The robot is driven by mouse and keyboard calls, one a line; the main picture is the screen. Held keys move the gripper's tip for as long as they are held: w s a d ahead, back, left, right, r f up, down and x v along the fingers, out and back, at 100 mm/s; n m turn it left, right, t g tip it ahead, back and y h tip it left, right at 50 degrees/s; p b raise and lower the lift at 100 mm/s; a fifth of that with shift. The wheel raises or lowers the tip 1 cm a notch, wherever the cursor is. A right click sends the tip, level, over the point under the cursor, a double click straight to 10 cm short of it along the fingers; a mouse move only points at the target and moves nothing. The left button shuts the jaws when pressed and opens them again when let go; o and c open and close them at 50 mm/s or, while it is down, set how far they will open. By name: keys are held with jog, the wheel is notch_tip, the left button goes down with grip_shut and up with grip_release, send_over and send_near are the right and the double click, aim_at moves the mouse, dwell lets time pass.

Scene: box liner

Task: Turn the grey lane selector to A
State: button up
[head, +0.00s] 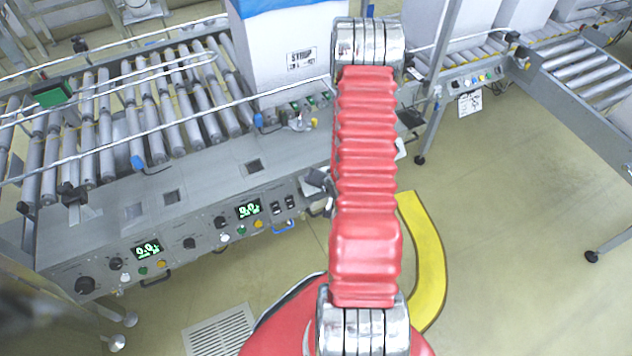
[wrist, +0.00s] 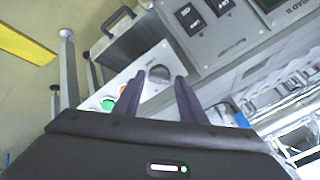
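In the wrist view, my gripper (wrist: 160,76) is open, with its two dark fingers apart. A round grey knob (wrist: 158,73), which looks like the lane selector, sits on a light panel and shows between the fingertips. I cannot tell whether the fingers touch it or stop short of it. Its pointer direction and any lane letters are too small to read. In the head view, my red arm covers the middle of the picture and hides most of my gripper and this knob.
Near the knob are a green button (wrist: 108,104), an orange button and a dark handle (wrist: 115,22). Black rocker switches (wrist: 190,17) sit on the neighbouring panel.

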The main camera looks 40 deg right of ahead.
jog(key=v, duration=1.2)
jog(key=shift+s, duration=0.2)
dwell(0.4)
jog(key=s+f+n+g, duration=0.2)
jog(key=s+f+g, duration=0.15)
jog(key=s, duration=0.25)
jog(key=s+a+r+n+g, duration=0.1)
jog(key=s+r+g, duration=0.2)
jog(key=s+r, duration=0.15)
jog(key=w+a+r+n+t+y, duration=0.1)
jog(key=a+r+n, duration=0.3)
jog(key=a+r, duration=1)
jog(key=w+a+r+n+t+y, duration=0.1)
jog(key=a+r+n, duration=0.4)
jog(key=a+r, duration=0.9)
notch_tip(320, 180, up, 5)
jog(key=shift+w+a+r+t, duration=0.1)
jog(key=shift+w+a+t, duration=0.2)
jog(key=shift+w+t, duration=0.6)
jog(key=shift+s+t, duration=0.25)
jog(key=shift+s, duration=0.05)
